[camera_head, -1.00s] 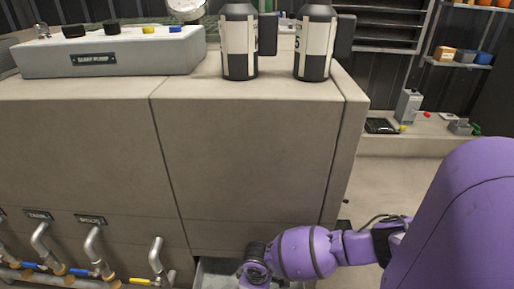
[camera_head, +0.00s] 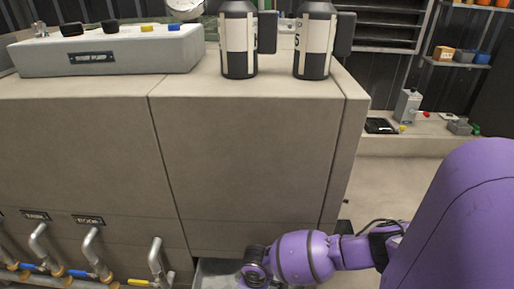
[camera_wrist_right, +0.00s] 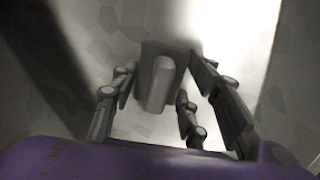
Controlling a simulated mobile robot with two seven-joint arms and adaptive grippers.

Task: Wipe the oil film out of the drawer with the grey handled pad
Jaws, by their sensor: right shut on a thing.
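The open drawer (camera_head: 212,270) shows at the bottom of the head view, low in the cabinet front, with only part of its pale inside visible. My right gripper (camera_wrist_right: 155,95) reaches down into it. In the wrist view its dark jointed fingers are shut on the grey handled pad (camera_wrist_right: 161,82), whose upright light grey grip sits between them. The pad's underside is hidden, so I cannot tell whether it touches the drawer floor. Faint patchy marks show on the grey surface around it; I cannot clearly make out the oil film. My left gripper is not in view.
The cabinet front (camera_head: 250,165) rises above the drawer. Two dark bottles (camera_head: 238,45) and a grey control box (camera_head: 105,55) stand on its top. Pipes with valve handles (camera_head: 95,255) stick out left of the drawer. Open floor lies to the right.

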